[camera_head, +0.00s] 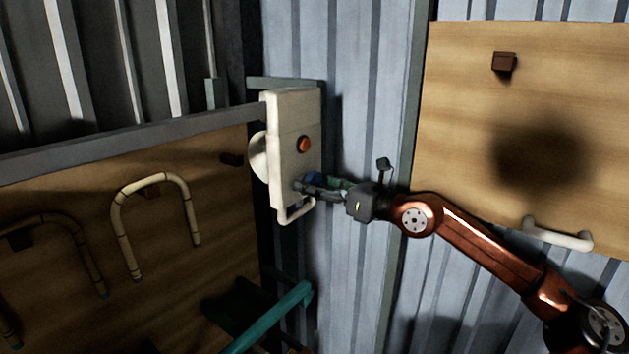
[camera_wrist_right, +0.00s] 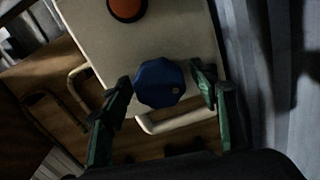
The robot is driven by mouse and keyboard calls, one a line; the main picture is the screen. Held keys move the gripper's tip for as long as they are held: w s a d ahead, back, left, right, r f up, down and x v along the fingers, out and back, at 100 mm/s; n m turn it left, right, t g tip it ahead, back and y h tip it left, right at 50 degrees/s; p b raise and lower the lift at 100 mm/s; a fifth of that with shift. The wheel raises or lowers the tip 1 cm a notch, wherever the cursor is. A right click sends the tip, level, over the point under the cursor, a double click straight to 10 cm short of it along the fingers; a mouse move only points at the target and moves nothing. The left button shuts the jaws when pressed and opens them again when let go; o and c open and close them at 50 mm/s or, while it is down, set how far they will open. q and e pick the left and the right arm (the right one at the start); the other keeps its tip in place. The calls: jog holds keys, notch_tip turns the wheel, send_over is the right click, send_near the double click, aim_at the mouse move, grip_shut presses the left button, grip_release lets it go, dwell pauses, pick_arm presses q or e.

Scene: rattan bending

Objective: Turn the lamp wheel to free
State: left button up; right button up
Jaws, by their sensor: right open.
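The lamp wheel is a blue faceted knob (camera_wrist_right: 160,84) low on the face of a cream box (camera_head: 291,110). It also shows in the head view, small and partly hidden by my gripper, as the blue wheel (camera_head: 313,178). Above it is a round orange-red lamp (camera_head: 304,144), cut off at the top of the right wrist view (camera_wrist_right: 127,8). My right gripper (camera_head: 318,186) is at the wheel. In the right wrist view its open green-and-black fingers (camera_wrist_right: 161,82) stand on either side of the wheel, with visible gaps. My left gripper is not in view.
A cream handle (camera_head: 296,214) sticks out below the wheel. A grey beam (camera_head: 130,130) meets the box from the left. A wooden board (camera_head: 225,215) carries bent rattan canes (camera_head: 155,180). Another board (camera_head: 530,100) hangs at right. A teal bar (camera_head: 270,318) is below.

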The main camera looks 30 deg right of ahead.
jog(key=shift+c, duration=0.3)
jog(key=c, duration=1.1)
